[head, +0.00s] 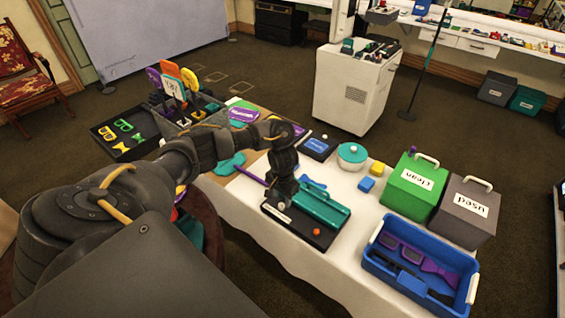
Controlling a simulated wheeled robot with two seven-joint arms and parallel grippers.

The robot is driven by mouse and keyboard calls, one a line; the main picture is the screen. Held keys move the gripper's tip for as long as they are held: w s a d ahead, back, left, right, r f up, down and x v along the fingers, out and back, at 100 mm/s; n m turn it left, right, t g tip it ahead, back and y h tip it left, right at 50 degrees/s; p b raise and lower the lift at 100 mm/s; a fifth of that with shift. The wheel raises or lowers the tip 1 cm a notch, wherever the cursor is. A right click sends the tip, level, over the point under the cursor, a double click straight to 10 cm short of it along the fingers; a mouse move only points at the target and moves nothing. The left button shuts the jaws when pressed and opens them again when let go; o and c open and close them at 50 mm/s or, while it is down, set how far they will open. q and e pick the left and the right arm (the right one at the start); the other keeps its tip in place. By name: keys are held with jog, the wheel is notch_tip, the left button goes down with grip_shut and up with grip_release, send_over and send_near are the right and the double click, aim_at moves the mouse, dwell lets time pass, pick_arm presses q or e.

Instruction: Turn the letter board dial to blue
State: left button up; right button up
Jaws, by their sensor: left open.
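A black board (291,230) lies on the white-covered table, with a raised teal block (318,207), a small orange knob (316,231) and a pale label near its left end. It looks like the letter board, but I cannot read any letters. My left gripper (281,206) points down over the board's left end, beside the teal block. Its jaws are open, though the fingertips are small and dark here. The dial and its setting cannot be made out; the gripper may hide it. My right gripper is not in view.
A blue basket (378,262) with purple items, a green "clean" box (412,193) and a grey "used" box (464,211) stand to the right. Sorting trays (122,132) are at left.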

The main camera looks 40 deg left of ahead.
aim_at(282, 205)
pick_arm(q)
notch_tip(282, 205, down, 3)
jog(key=shift+r+b, duration=0.2)
jog(key=shift+b, duration=0.3)
jog(key=shift+f, duration=0.35)
jog(key=c, duration=0.9)
jog(key=shift+d, duration=0.15)
grip_shut()
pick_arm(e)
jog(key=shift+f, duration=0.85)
